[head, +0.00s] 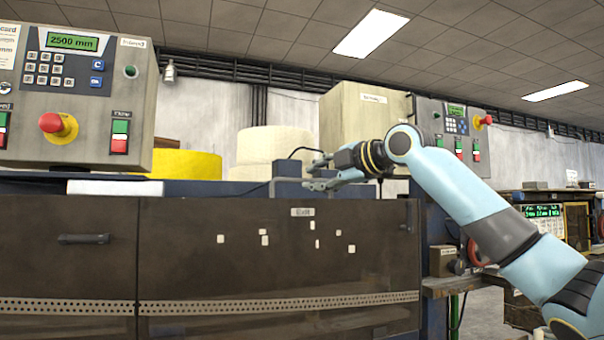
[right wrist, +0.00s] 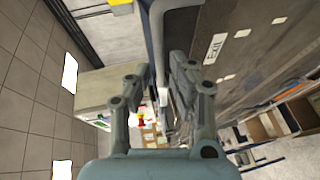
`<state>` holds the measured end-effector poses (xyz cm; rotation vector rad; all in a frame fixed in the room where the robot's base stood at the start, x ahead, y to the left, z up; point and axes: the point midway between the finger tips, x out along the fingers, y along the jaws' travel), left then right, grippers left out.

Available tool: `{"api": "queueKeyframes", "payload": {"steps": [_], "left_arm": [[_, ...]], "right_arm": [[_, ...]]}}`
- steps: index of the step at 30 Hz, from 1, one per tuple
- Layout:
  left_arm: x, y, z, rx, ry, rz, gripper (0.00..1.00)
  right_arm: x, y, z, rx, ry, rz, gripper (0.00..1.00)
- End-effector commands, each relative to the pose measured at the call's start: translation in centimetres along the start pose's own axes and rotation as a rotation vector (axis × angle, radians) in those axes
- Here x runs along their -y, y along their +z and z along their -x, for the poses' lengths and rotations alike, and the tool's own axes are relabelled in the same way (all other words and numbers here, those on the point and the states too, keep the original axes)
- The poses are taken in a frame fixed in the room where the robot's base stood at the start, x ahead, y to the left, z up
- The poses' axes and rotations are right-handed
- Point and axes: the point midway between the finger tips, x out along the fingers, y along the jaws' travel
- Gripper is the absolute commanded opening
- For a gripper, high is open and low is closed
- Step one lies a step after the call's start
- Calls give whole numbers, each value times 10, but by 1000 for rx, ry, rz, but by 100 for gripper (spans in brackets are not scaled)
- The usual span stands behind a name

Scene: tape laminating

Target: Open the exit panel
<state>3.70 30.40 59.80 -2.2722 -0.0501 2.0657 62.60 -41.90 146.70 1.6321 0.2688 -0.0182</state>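The exit panel (head: 250,270) is a dark brown, see-through-looking front panel with a small EXIT label and several pale stickers. It hangs flush with the machine front and looks closed. In the right wrist view the panel (right wrist: 262,50) shows at upper right, its label turned sideways. My right gripper (head: 312,172) is above the panel's top edge, pointing left, with its fingers apart. In the right wrist view my gripper (right wrist: 158,85) is open, with the machine's blue edge running between its fingers in the picture. Contact cannot be told. My left gripper is not in view.
A second dark panel with a handle (head: 83,239) is at left. A control box (head: 75,95) with a red knob stands above it. Yellow (head: 185,164) and cream rolls (head: 275,147) sit behind. A beige box (head: 362,112) stands behind my right arm. Shelves (head: 550,212) are at right.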

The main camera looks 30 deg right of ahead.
Motion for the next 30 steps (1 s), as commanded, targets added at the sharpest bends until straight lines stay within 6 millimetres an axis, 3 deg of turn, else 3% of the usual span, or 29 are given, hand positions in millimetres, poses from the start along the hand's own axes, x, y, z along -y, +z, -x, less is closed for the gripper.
{"api": "queueKeyframes", "payload": {"steps": [4,10,19,24,30], "left_arm": [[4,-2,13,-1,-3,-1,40],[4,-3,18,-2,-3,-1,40],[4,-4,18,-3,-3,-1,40],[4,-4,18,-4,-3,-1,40],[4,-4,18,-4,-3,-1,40]], "right_arm": [[-3,-1,-26,-2,0,-5,21],[-1,0,-44,0,-1,-1,21],[1,0,-47,1,-1,1,21],[1,0,-47,1,-1,0,0],[1,0,-46,1,-1,0,0]]}}
